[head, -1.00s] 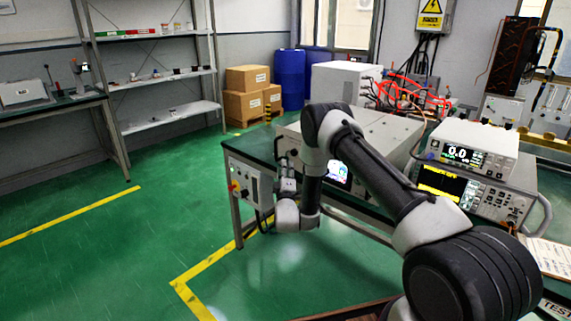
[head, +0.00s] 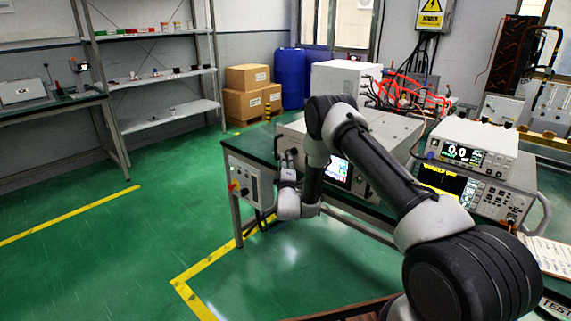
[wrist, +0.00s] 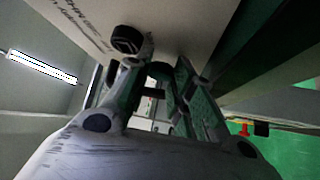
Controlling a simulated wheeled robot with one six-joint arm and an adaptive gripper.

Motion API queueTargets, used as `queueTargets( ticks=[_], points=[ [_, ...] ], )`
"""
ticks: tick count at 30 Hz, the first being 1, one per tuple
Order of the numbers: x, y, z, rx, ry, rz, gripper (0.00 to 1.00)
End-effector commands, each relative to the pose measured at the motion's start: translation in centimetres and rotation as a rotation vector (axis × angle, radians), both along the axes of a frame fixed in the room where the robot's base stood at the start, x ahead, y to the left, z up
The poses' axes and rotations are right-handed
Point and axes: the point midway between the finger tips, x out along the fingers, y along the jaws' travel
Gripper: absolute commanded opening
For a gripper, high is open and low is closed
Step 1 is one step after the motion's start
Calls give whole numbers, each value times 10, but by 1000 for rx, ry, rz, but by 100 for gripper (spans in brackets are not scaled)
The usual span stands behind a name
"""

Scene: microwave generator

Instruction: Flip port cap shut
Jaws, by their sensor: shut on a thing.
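The pale front panel (wrist: 150,14) with printed lettering fills the top of the wrist view. A round black piece (wrist: 126,39), which looks like the port cap, stands out from it right at the left fingertip. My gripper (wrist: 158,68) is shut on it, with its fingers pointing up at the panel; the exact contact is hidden. In the head view my gripper (head: 288,160) is upright by the front left of the grey generator (head: 292,132), above the table's end. The cap is too small to make out there.
A grey control box (head: 252,184) with a red button is on the near end of the green-topped table (head: 250,145), close left of my gripper. The generator's lit screen (head: 337,168) is to the right. Instruments (head: 470,145) stand further right. The green floor on the left is clear.

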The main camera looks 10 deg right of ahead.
Motion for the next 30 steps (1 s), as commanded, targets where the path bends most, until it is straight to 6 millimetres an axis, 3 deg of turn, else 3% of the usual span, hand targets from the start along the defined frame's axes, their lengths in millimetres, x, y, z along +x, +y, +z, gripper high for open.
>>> queueTargets(
  ticks=[9, 10, 11, 22, 27, 30],
  points=[
    [-3, 0, 1, -33, 46, -1, 0],
    [-3, 0, 1, -33, 46, -1, 27],
    [-3, 0, 1, -33, 46, -1, 33],
    [-2, 0, 0, -24, 34, -2, 33],
    [2, 2, -4, 45, -65, 7, 33],
    [-15, 5, -8, 48, -65, 8, 33]
  ],
)
